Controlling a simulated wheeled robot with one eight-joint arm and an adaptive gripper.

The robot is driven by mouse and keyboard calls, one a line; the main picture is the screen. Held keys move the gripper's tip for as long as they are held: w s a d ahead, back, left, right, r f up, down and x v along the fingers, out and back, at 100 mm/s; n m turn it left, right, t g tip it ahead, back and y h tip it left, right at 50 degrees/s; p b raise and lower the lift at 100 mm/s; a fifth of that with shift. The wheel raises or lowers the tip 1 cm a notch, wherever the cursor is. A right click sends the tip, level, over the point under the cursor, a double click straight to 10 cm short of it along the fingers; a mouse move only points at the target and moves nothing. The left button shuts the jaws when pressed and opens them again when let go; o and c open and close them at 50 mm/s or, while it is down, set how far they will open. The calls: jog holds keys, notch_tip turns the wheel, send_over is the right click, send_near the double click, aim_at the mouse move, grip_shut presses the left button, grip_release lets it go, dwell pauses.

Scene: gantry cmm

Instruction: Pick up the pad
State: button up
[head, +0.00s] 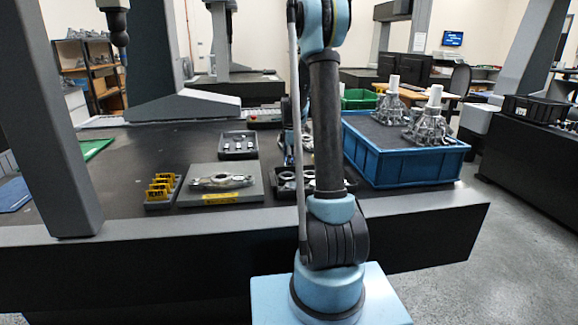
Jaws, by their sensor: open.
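Two flat pad-like pieces lie at the left of the dark table: a green one (97,148) towards the back and a blue one (14,194) at the picture's left edge, cut off by the frame. I cannot tell which is the pad. My arm rises in front of the table, and its far end comes down behind my own upright link. My gripper (291,160) is mostly hidden there, over the table near the small dark trays. It is open, with nothing visible in it, and far to the right of both flat pieces.
A grey plate (190,197) carries a metal part. Yellow blocks in a holder (150,204) stand left of it. Small dark trays (238,156) lie behind. A blue crate (400,172) with metal housings is at right. A grey gantry column (62,130) stands at left.

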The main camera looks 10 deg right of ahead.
jog(key=c, duration=1.1)
jog(key=shift+c, duration=0.2)
jog(key=shift+r, duration=0.1)
notch_tip(320, 180, up, 10)
jog(key=shift+f, duration=0.1)
